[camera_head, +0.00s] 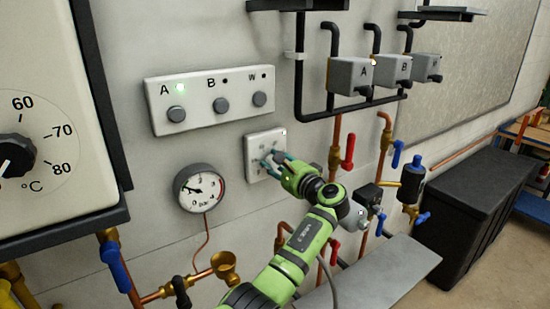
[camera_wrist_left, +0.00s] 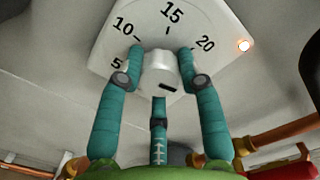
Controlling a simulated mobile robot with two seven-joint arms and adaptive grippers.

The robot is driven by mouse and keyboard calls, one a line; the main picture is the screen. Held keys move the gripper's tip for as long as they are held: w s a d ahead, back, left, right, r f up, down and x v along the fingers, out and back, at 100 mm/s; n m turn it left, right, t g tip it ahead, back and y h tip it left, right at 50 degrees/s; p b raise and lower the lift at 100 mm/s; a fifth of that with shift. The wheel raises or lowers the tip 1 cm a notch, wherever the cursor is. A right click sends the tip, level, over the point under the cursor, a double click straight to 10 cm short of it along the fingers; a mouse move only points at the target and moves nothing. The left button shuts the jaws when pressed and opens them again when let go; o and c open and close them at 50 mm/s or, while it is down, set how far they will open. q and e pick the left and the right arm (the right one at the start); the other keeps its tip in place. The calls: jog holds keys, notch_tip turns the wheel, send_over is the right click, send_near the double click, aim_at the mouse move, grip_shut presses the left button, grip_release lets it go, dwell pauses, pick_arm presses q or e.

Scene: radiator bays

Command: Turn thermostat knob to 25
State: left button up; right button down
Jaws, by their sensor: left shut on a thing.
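The thermostat (camera_head: 254,141) is a white square plate on the wall; it also shows in the left wrist view (camera_wrist_left: 190,22), with 5, 10, 15 and 20 readable. The 25 is hidden or out of sight there. Its pale round knob (camera_wrist_left: 158,66) has a short dark mark low on its face; I cannot tell what value it points to. My left gripper (camera_head: 271,160), green with teal fingers, is shut on the knob, with a finger (camera_wrist_left: 160,62) on either side. A small lamp (camera_wrist_left: 244,45) glows at the plate's corner. My right gripper is out of view.
A panel (camera_head: 209,97) with buttons A, B and W hangs above, its A lamp green. A pressure gauge (camera_head: 200,188) is at the left of the thermostat. Copper pipes with a red valve handle (camera_head: 348,150) run close at the right. A grey shelf (camera_head: 385,275) lies below.

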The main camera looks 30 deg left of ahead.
pick_arm(q)
jog(key=shift+r+m, duration=0.25)
jog(key=shift+m, duration=0.05)
dwell(0.4)
jog(key=o, duration=1.1)
jog(key=shift+o, duration=0.2)
jog(key=shift+w+f, duration=0.15)
jog(key=shift+f, duration=0.05)
jog(key=shift+d, duration=0.1)
jog(key=v, duration=1.2)
